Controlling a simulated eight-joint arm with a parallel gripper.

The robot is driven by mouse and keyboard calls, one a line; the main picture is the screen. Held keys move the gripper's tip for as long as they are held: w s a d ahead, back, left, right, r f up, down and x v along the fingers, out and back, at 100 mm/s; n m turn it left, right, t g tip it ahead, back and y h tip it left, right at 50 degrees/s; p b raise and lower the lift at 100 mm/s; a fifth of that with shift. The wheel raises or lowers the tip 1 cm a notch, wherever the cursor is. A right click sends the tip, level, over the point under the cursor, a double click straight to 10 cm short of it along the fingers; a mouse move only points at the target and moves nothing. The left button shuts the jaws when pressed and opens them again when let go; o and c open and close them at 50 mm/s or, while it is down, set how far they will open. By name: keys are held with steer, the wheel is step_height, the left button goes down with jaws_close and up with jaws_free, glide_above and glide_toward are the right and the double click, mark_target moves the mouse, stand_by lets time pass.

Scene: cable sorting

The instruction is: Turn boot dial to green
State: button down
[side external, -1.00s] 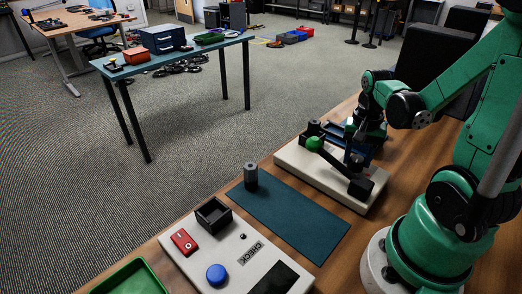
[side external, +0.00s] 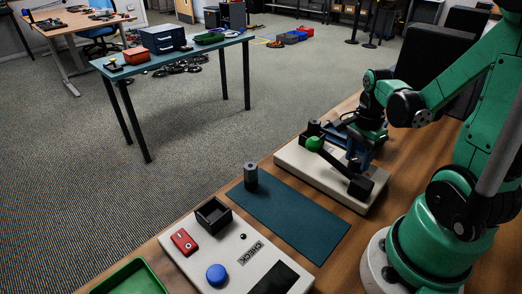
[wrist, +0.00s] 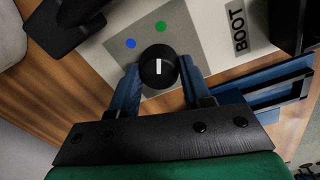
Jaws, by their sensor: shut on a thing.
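The boot dial (wrist: 158,67) is a round black knob with a white line on a grey panel beside the word BOOT. My gripper (wrist: 160,82) is shut on the dial, with one blue finger on each side of it in the wrist view. A green dot (wrist: 160,26) and a blue dot (wrist: 131,43) lie on the panel beyond the dial. The white line runs up and down the picture, roughly in line with the green dot. In the side external view my gripper (side external: 357,158) is low over the boot box (side external: 296,160), and hides the dial.
A black lever with a green ball (side external: 313,144) stands on the boot box, close to my gripper. A dark cylinder (side external: 250,177) stands on the teal mat (side external: 295,222). A CHECK box (side external: 238,232) with a blue button and red switch lies nearer the camera.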

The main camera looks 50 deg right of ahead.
mark_target(357, 157)
stand_by(0.3)
steer(key=shift+c, duration=1.9)
jaws_free()
steer(key=shift+w+r, duration=0.1)
steer(key=shift+r, duration=2.7)
steer(key=w+a+n+t, duration=0.1)
steer(key=a+n, duration=0.1)
steer(key=n, duration=0.1)
steer(key=w+a+r+n+t+h, duration=0.1)
steer(key=w+a+n, duration=0.1)
steer(key=n, duration=0.1)
steer(key=w+a+r+n+t, duration=0.1)
steer(key=w+a+n, duration=0.1)
steer(key=n, duration=0.1)
steer(key=shift+w+a+r, duration=0.1)
steer(key=shift+w, duration=0.05)
steer(key=w+a+r+n+t, duration=0.2)
steer(key=a+n+t, duration=0.2)
steer(key=a+n, duration=0.5)
steer(key=n, duration=0.3)
steer(key=shift+w+n+t+y, duration=0.3)
steer(key=shift+y, duration=0.1)
